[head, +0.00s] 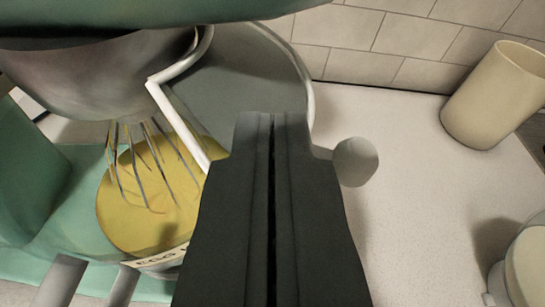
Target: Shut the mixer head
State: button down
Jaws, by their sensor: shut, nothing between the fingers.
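The green mixer head (150,12) runs across the top left of the view, and its far parts are cut off by the frame. Its grey metal underside (110,75) carries a wire whisk (140,165). The whisk hangs over the yellow contents (135,215) of the mixing bowl (240,75); I cannot tell if its wires touch them. The green mixer body (35,175) is at the left. My gripper (273,118) is shut and empty, in front of the bowl's right side, hiding part of it. A grey rounded knob (355,162) shows just right of the fingertips; I cannot tell what it belongs to.
A cream cup (497,97) stands at the right on the pale counter (405,190). Another cream object (525,265) is cut off at the lower right. A tiled wall (420,40) closes the back. The counter between the gripper and the cup is clear.

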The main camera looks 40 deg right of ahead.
jog(key=d+r+v, duration=0.1)
jog(key=r+v, duration=0.1)
jog(key=v, duration=0.9)
jog(key=s+a+f+n+t+y, duration=0.1)
jog(key=s+a, duration=0.3)
jog(key=s, duration=0.7)
jog(key=s+a+f+n+t+y, duration=0.2)
jog(key=s+a+f+y, duration=0.1)
jog(key=s, duration=0.8)
jog(key=s+a+f+n+t+y, duration=0.1)
jog(key=s+a+f+n+y, duration=0.1)
jog(key=s+a, duration=0.5)
jog(key=s+y, duration=0.1)
jog(key=s, duration=0.3)
jog(key=shift+y, duration=0.4)
jog(key=shift+f, duration=0.15)
